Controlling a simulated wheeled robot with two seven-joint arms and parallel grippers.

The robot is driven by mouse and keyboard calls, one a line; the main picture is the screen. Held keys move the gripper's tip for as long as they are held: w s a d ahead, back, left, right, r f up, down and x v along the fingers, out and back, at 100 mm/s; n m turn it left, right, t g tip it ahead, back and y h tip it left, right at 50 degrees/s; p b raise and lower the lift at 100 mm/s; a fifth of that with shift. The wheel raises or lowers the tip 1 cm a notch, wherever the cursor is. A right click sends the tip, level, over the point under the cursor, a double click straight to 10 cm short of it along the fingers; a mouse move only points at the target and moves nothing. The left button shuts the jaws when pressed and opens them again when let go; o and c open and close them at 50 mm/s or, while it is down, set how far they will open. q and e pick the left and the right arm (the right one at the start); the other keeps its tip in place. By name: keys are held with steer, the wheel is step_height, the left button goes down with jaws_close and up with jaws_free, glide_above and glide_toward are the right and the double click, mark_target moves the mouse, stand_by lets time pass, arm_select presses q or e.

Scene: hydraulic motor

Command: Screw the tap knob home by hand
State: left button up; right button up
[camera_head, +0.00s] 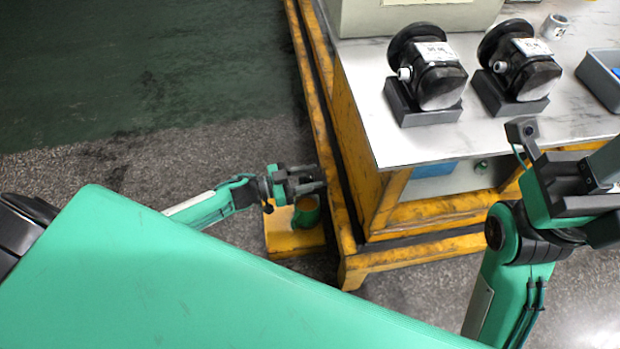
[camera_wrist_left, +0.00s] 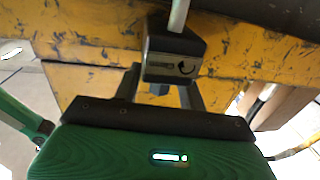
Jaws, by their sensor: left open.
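In the left wrist view a dark block (camera_wrist_left: 174,52) with a curved-arrow label sits against the yellow frame, with a pale rod rising from its top. This may be the tap; I cannot tell for sure. A small blue-grey piece (camera_wrist_left: 158,89) shows just under the block and may be the knob. My left gripper (camera_wrist_left: 166,84) is open, with one finger on each side of that piece; contact cannot be told. In the head view my left gripper (camera_head: 312,181) is low beside the bench's left side, and the tap is not discernible. My right gripper (camera_head: 600,172) is at the right edge, partly cut off.
A yellow bench frame (camera_head: 405,262) carries a pale worktop (camera_head: 385,145). On it stand two black motors (camera_head: 440,85) (camera_head: 522,72), a grey bin (camera_head: 600,75) and a white cup-like part (camera_head: 555,27). A yellow floor piece (camera_head: 290,238) lies below my left gripper. Floor to the left is clear.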

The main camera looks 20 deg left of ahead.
arm_select(q)
steer(key=shift+w+d, duration=0.1)
steer(key=shift+d, duration=0.05)
steer(key=shift+c, duration=0.3)
jaws_close()
steer(key=shift+m+g+h, duration=0.5)
steer(key=shift+m+g, duration=0.1)
steer(key=shift+g, duration=0.4)
